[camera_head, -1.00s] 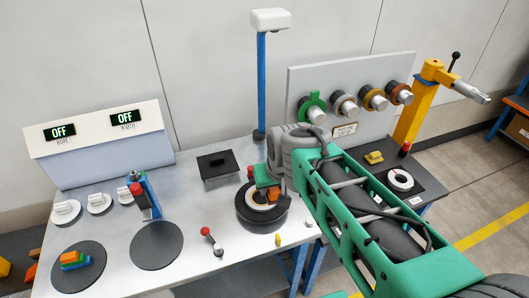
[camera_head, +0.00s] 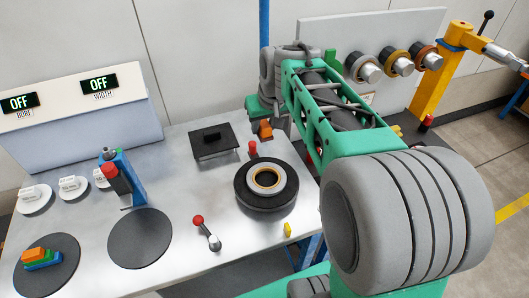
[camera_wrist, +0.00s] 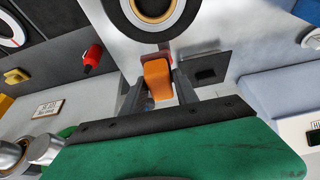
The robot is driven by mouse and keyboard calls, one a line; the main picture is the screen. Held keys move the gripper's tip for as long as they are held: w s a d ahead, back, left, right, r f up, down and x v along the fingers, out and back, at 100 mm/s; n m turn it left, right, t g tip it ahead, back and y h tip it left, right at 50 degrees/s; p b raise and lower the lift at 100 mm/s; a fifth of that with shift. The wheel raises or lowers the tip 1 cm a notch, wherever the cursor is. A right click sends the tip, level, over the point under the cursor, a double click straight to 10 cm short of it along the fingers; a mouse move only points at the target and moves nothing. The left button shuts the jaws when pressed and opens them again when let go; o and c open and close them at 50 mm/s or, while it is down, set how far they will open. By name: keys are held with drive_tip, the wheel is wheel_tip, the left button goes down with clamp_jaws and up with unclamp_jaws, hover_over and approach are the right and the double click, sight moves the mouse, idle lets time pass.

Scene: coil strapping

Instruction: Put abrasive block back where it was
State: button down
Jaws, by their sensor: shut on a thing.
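An orange block (camera_head: 265,130), which I take to be the abrasive block, is held in my gripper (camera_head: 262,122). In the wrist view, the orange block (camera_wrist: 157,78) sits between the two dark fingers of my gripper (camera_wrist: 158,90), which are shut on it. In the head view it appears behind the round black stand (camera_head: 266,198), clear of the pale ring (camera_head: 266,178) lying there. My wrist and arm hide part of the gripper.
A square black pad (camera_head: 226,150) with a small black block lies left of the gripper. A red-topped peg (camera_head: 252,149) stands close by. A red-knobbed lever (camera_head: 206,232), a yellow piece (camera_head: 288,229) and a stack of coloured blocks (camera_head: 40,258) are on the table.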

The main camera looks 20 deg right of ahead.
drive_tip(key=w+d+f, duration=0.2)
drive_tip(key=w+f, duration=0.2)
drive_tip(key=w, duration=0.1)
drive_tip(key=w+d+f, duration=0.3)
drive_tip(key=w+f, duration=0.2)
drive_tip(key=w, duration=0.1)
drive_tip(key=w+d+f, duration=0.2)
drive_tip(key=w+f, duration=0.2)
drive_tip(key=w, duration=0.1)
drive_tip(key=shift+w+d+f+b, duration=0.2)
drive_tip(key=shift+f+b, duration=0.15)
wheel_tip(320, 180, down, 3)
drive_tip(key=shift+r, duration=0.2)
drive_tip(key=shift+f, duration=0.3)
drive_tip(key=c, duration=0.9)
unclamp_jaws()
drive_tip(key=shift+c, duration=0.2)
